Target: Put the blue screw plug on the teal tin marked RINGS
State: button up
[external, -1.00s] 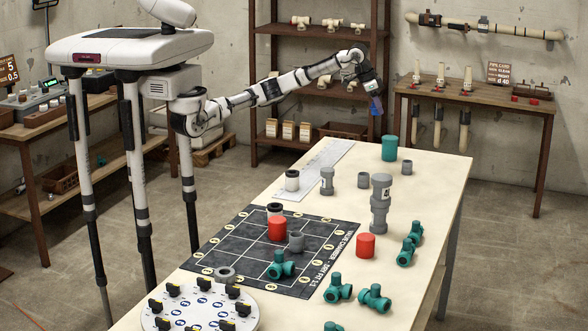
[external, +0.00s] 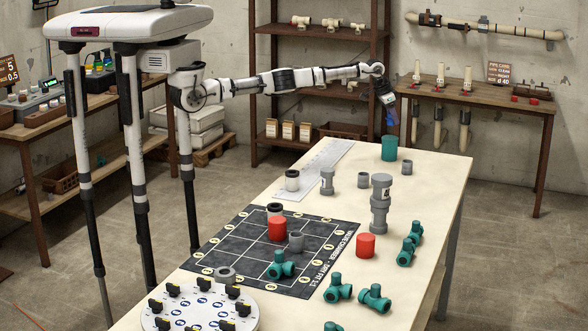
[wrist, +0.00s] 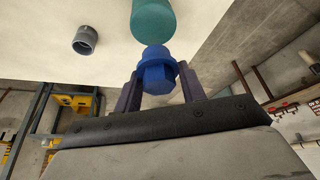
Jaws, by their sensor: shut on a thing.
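My gripper (external: 389,112) is shut on the blue screw plug (wrist: 157,70), which sits between its two fingers in the wrist view. In the external view the plug shows as a small blue patch (external: 391,118) below the gripper. The teal tin (external: 389,148) stands upright near the far end of the pale table, just below the plug in the picture. It also shows in the wrist view (wrist: 153,20), right beyond the plug; the plug's far end overlaps its edge in the picture. I cannot tell whether they touch. No RINGS marking is readable.
A short grey pipe piece (external: 407,167) stands close to the teal tin and shows in the wrist view (wrist: 85,40).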

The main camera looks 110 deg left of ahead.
aim_at(392, 137)
jog(key=shift+f+p, duration=0.65)
jog(key=shift+f, duration=1.85)
jog(key=shift+f, duration=0.2)
jog(key=o, duration=0.9)
jog(key=shift+o, duration=0.2)
jog(key=shift+r, duration=0.25)
jog(key=b+v, duration=0.4)
jog(key=v, duration=0.8)
jog(key=shift+b, duration=0.35)
